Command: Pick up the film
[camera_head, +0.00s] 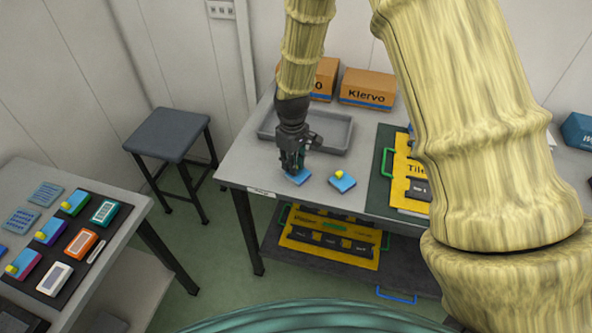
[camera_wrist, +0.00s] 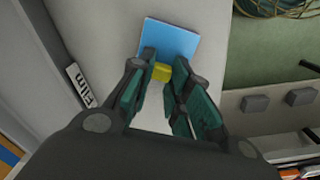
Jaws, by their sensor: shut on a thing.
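A film (camera_head: 299,178), a flat blue block with a yellow knob, is under my gripper (camera_head: 293,168) near the front left of the grey table. In the wrist view the film (camera_wrist: 168,38) shows its blue face beyond the fingertips. My gripper (camera_wrist: 164,70) is shut on its yellow knob, one finger on each side. Whether the block touches the tabletop is not clear. A second blue block with a yellow knob (camera_head: 342,182) sits just to the right, apart from my gripper. A "Film" label (camera_wrist: 80,84) is on the table edge.
A grey tray (camera_head: 335,135) lies behind my gripper, with cardboard boxes (camera_head: 367,90) at the back. A green mat with a yellow board (camera_head: 402,185) is to the right. A stool (camera_head: 168,135) and a side table (camera_head: 128,220) stand left.

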